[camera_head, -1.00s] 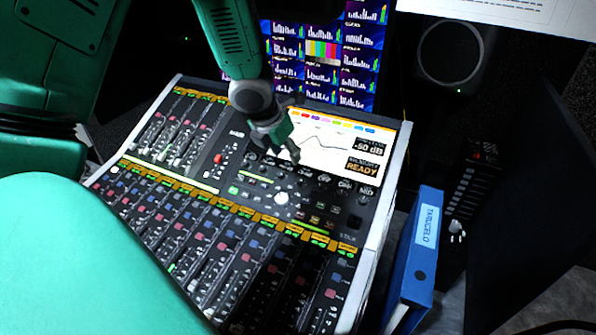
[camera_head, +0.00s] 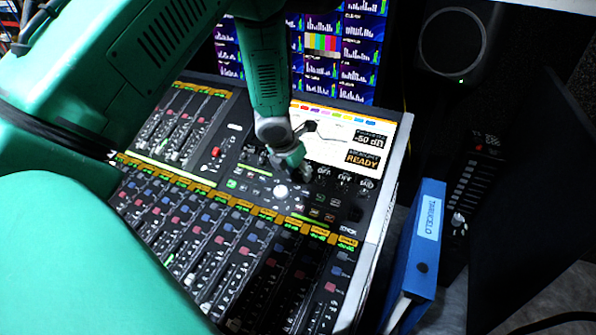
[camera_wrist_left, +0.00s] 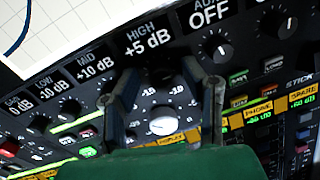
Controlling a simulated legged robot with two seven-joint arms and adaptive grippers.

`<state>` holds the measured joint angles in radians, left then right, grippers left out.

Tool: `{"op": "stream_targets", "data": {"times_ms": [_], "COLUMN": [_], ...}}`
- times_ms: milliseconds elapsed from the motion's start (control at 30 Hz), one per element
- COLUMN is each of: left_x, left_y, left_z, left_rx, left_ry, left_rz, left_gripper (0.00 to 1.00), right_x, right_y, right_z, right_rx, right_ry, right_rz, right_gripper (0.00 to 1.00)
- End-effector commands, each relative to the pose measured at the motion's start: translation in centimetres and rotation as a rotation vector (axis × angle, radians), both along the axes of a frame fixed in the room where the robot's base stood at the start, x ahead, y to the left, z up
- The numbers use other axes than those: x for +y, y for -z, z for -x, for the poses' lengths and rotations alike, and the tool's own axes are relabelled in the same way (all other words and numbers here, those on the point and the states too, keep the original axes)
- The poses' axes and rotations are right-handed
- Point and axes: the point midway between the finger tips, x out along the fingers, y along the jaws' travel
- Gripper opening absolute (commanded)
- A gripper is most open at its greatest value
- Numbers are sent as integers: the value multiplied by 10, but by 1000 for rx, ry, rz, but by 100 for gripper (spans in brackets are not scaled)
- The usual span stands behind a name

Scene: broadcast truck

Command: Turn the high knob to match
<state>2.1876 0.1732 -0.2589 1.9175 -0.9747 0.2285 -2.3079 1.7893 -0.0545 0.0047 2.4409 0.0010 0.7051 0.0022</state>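The high knob (camera_wrist_left: 162,75) is a small dark knob on the mixing console, under a "HIGH +5 dB" label (camera_wrist_left: 146,38) in the left wrist view. My left gripper (camera_wrist_left: 160,78) has its two fingers apart, with the tips on either side of this knob; whether they touch it I cannot tell. In the head view my left gripper (camera_head: 301,168) points down at the knob row below the console screen (camera_head: 335,150) and hides the high knob. The screen shows a curve, "-50 dB" and "READY". My right gripper is not in view.
A large white knob (camera_wrist_left: 163,121) sits just below the high knob. The mid knob (camera_wrist_left: 104,100) and the aux knob (camera_wrist_left: 217,47) flank it closely. A blue binder (camera_head: 420,245) stands right of the console (camera_head: 392,180). Monitors (camera_head: 340,50) and a speaker (camera_head: 453,42) are behind.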

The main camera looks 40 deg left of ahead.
Motion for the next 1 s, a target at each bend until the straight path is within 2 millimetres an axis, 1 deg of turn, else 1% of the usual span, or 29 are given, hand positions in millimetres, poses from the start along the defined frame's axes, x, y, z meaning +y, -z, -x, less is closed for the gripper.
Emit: {"op": "stream_targets", "data": {"times_ms": [33, 67, 100, 133, 167, 567, 767, 1000], "left_x": [0, 0, 0, 0, 0, 1, 1, 1], "left_y": [0, 0, 0, 0, 0, 0, 0, 0], "left_z": [0, 0, 0, 0, 0, 0, 0, 1], "left_rx": [0, 1, 1, 1, 1, -4, -16, -39], "left_ry": [0, 0, 0, 0, 0, -35, -136, -328], "left_rz": [0, 0, 0, 0, 0, 14, 53, 129], "left_gripper": [38, 31, 17, 6, 0, 0, 0, 0], "right_x": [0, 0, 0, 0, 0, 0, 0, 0], "right_y": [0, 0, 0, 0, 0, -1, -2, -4], "right_z": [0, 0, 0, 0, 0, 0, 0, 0], "right_rx": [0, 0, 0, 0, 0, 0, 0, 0], "right_ry": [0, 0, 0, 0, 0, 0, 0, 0], "right_rz": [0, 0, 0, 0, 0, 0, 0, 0], "right_gripper": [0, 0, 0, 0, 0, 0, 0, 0]}}
